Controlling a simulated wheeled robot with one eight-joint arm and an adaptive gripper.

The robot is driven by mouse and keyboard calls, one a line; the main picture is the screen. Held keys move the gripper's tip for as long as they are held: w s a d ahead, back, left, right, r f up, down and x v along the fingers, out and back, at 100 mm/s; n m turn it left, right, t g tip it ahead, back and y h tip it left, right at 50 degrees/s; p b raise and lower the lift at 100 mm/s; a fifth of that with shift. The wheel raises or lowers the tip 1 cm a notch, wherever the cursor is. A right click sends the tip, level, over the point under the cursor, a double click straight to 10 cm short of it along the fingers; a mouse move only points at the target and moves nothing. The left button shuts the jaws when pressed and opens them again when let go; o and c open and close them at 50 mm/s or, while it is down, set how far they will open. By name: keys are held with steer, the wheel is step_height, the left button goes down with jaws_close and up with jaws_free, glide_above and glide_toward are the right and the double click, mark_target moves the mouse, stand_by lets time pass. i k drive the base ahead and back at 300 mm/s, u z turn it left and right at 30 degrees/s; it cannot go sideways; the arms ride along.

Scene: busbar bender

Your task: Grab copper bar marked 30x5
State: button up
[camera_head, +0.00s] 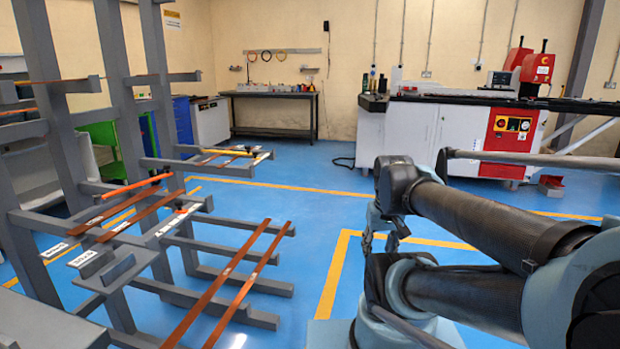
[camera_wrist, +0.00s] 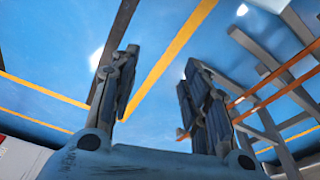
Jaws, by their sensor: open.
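Several copper bars lie on the grey rack at the left of the head view. Two long ones, a left bar (camera_head: 217,284) and a right bar (camera_head: 249,285), lie side by side across the lower front arms. Shorter-looking bars (camera_head: 140,215) lie further left, and more (camera_head: 222,156) lie at the back. White labels (camera_head: 82,258) sit on the rack; I cannot read which says 30x5. My gripper (camera_head: 385,235) hangs right of the rack, apart from it. In the wrist view my gripper (camera_wrist: 160,62) is open and empty, with copper bars (camera_wrist: 282,82) off to the right.
The grey rack (camera_head: 128,120) has uprights and projecting arms around the bars. An orange rod (camera_head: 134,187) lies on it. Blue floor with yellow lines is clear between the rack and my arm. A workbench (camera_head: 270,96) and a white-and-red machine (camera_head: 455,130) stand at the back.

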mark_target(107, 235)
steer(key=u, duration=1.65)
